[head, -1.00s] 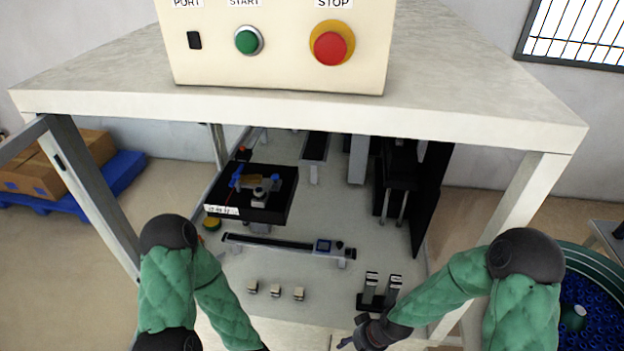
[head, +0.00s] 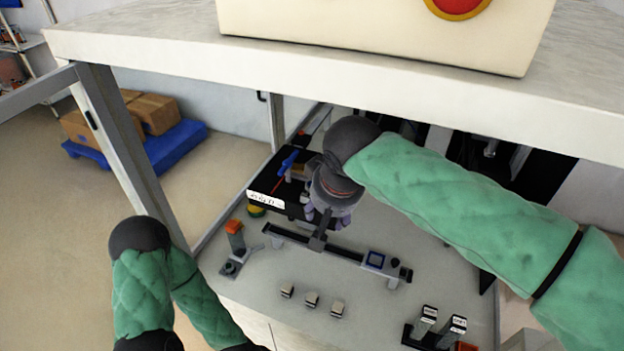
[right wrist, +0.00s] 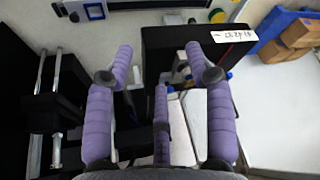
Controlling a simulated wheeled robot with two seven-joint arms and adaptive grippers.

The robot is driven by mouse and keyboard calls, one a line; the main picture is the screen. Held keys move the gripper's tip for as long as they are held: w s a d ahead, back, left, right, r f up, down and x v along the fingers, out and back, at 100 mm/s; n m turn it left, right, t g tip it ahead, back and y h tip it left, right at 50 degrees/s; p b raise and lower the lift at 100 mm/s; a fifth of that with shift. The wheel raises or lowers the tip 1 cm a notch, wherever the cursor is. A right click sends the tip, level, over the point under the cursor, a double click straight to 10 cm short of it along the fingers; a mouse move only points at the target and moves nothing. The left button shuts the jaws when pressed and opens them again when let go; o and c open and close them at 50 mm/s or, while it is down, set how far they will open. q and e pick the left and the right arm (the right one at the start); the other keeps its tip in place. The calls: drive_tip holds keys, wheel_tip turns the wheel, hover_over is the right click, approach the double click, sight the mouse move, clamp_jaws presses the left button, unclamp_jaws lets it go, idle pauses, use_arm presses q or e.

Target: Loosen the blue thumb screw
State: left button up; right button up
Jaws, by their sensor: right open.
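A black box (head: 268,200) with a white label stands under the table top. A blue part (head: 289,160) sticks up on it, beside an orange-brown piece; I cannot tell whether it is the thumb screw. My right gripper (head: 328,214) hangs at the box's right side, over the near edge, and hides much of its top. In the right wrist view, its purple fingers (right wrist: 160,62) are spread and empty. The black box (right wrist: 190,36) lies beyond them, with small blue bits (right wrist: 229,75) partly hidden near the right finger. My left gripper is out of view below the frame.
Several small metal blocks (head: 311,299) stand nearer. An orange-topped post (head: 235,232) is at left. The thick table top (head: 400,95) overhangs the area.

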drive_tip(key=w+a, duration=0.1)
drive_tip(key=w, duration=0.6)
drive_tip(key=w+a+b, duration=0.1)
drive_tip(key=w, duration=0.3)
drive_tip(key=shift+w+a, duration=0.3)
drive_tip(key=shift+w, duration=0.05)
drive_tip(key=b+x, duration=0.1)
drive_tip(key=x, duration=0.2)
drive_tip(key=shift+f+b, duration=0.35)
drive_tip(key=shift+b, duration=0.05)
drive_tip(key=shift+w+f, duration=0.3)
drive_tip(key=shift+f, duration=0.15)
drive_tip(key=shift+c, duration=0.3)
clamp_jaws()
